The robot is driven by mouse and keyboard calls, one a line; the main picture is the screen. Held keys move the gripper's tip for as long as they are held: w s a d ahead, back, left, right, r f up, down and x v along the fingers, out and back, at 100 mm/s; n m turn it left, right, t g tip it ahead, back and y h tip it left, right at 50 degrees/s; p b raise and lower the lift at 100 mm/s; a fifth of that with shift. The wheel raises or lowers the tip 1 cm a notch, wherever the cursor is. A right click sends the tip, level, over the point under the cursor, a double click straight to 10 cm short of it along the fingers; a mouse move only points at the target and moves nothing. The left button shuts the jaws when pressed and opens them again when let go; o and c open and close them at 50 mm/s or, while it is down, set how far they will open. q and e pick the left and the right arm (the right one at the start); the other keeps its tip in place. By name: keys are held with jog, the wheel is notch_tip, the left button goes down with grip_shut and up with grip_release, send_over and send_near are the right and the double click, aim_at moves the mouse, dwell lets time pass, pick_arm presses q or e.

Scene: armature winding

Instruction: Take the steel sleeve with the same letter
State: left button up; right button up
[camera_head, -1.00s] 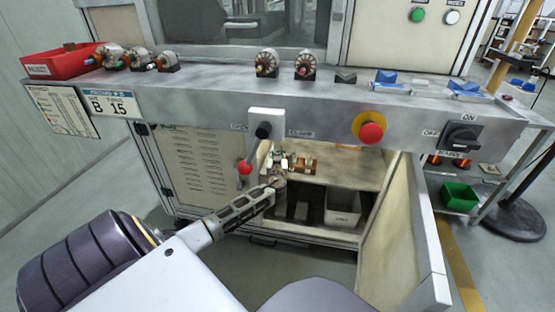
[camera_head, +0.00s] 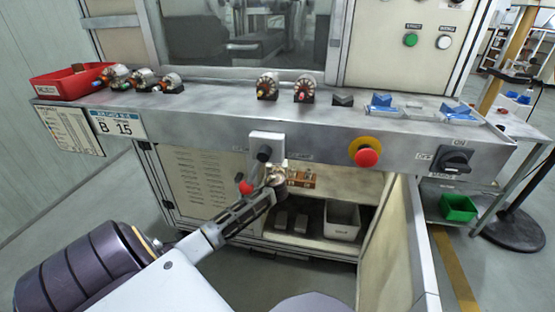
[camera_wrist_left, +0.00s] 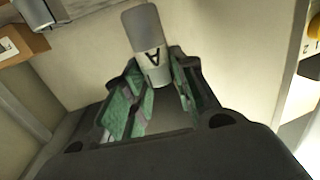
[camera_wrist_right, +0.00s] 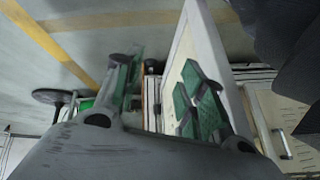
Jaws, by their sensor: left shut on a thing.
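My left gripper (camera_head: 270,190) is in front of the open cabinet, just right of the red-knobbed lever. In the left wrist view its fingers (camera_wrist_left: 155,90) are closed on a grey steel sleeve (camera_wrist_left: 147,38). The sleeve points away from the palm, and a dark letter that reads as A shows upside down on it. The sleeve's tip shows small in the head view (camera_head: 277,173). A card (camera_head: 117,123) on the bench front reads B and 15. My right gripper (camera_wrist_right: 160,85) shows only in its wrist view, fingers apart with nothing between them.
Small copper-coloured parts (camera_head: 302,178) stand on the cabinet's upper shelf. A white bin (camera_head: 341,220) sits below. The open cabinet door (camera_head: 405,245) stands at right. Several wound armatures (camera_head: 267,87), a red bin (camera_head: 68,84) and blue holders (camera_head: 381,104) are on the bench ledge.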

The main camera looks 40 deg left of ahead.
pick_arm(q)
jog(key=shift+r, duration=1.1)
